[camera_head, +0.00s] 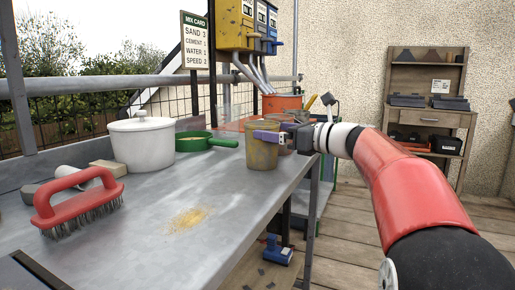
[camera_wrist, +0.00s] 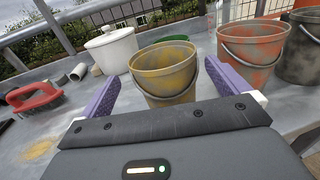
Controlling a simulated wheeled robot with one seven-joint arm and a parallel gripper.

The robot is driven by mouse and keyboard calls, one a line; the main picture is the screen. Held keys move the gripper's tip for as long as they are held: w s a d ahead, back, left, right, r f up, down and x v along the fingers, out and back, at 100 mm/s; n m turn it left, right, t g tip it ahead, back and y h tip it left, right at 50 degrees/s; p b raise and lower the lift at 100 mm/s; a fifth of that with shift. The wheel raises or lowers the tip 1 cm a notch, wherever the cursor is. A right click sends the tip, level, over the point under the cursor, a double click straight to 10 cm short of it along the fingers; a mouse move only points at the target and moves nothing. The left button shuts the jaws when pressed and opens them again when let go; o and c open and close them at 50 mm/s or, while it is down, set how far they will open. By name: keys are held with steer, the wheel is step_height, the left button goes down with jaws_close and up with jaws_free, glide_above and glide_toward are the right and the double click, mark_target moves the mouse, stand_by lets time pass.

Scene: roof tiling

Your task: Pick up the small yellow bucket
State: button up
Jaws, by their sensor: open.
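The small yellow bucket (camera_head: 262,152) stands upright near the right edge of the grey metal bench, smeared with grey dirt. In the wrist view the yellow bucket (camera_wrist: 165,72) sits ahead of and between my purple fingers, with its wire handle hanging down the front. My gripper (camera_wrist: 160,88) is open, one finger to each side of the bucket, and I see no clear contact. In the head view my gripper (camera_head: 272,136) reaches in from the right, and a purple finger crosses in front of the bucket's upper part.
A red bucket (camera_wrist: 252,50) and a dark bucket (camera_wrist: 303,55) stand close on the right. A green pan (camera_head: 205,142), a white lidded pot (camera_head: 142,145) and a red brush (camera_head: 78,200) are on the bench (camera_head: 150,240). Its front middle is clear except for yellow powder (camera_head: 188,218).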

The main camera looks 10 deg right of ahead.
steer(key=x, duration=0.5)
steer(key=shift+w, duration=0.25)
steer(key=shift+c, duration=0.3)
steer(key=c, duration=1.1)
steer(key=shift+o, duration=0.2)
steer(key=shift+r, duration=0.1)
